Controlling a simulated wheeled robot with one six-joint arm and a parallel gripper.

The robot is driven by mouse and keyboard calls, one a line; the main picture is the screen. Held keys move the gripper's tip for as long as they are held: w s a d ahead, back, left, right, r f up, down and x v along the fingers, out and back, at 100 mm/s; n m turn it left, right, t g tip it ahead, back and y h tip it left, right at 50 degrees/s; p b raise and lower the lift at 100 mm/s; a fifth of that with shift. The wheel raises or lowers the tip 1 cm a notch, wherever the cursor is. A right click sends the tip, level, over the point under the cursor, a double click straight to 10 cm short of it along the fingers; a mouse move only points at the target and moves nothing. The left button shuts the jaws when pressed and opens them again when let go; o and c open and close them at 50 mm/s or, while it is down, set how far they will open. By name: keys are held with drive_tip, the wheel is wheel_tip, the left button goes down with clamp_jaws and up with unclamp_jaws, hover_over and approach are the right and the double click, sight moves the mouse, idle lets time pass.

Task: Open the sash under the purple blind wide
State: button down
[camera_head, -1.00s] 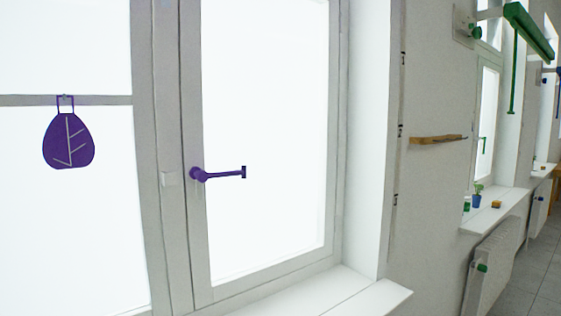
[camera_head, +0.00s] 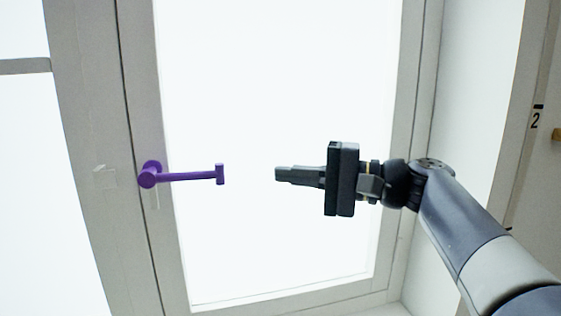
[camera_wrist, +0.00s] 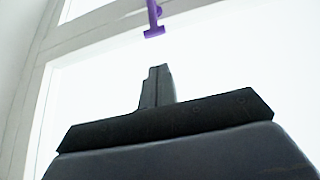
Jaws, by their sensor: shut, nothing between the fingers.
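The window sash (camera_head: 182,274) has a pale frame around a bright pane and looks closed or nearly so; I cannot tell exactly. Its purple handle (camera_head: 190,177) sits on the sash's left side and points horizontally right, ending in a short crosspiece. My gripper (camera_head: 284,173) is shut and empty, pointing left, a little right of the handle's end and apart from it. In the wrist view the handle (camera_wrist: 153,20) shows at the top, beyond my gripper's fingers (camera_wrist: 157,84). The purple blind is not in view.
A fixed pale post (camera_head: 85,150) and another bright pane (camera_head: 30,180) lie left of the sash. The white window reveal (camera_head: 480,110) rises at the right, close to my arm. A wall with a dark mark "2" (camera_head: 537,118) lies beyond it.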

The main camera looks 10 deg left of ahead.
sight(235, 169)
drive_tip(key=a+p, duration=0.2)
drive_tip(key=a, duration=0.8)
drive_tip(key=shift+w+p, duration=0.1)
drive_tip(key=shift+p, duration=0.3)
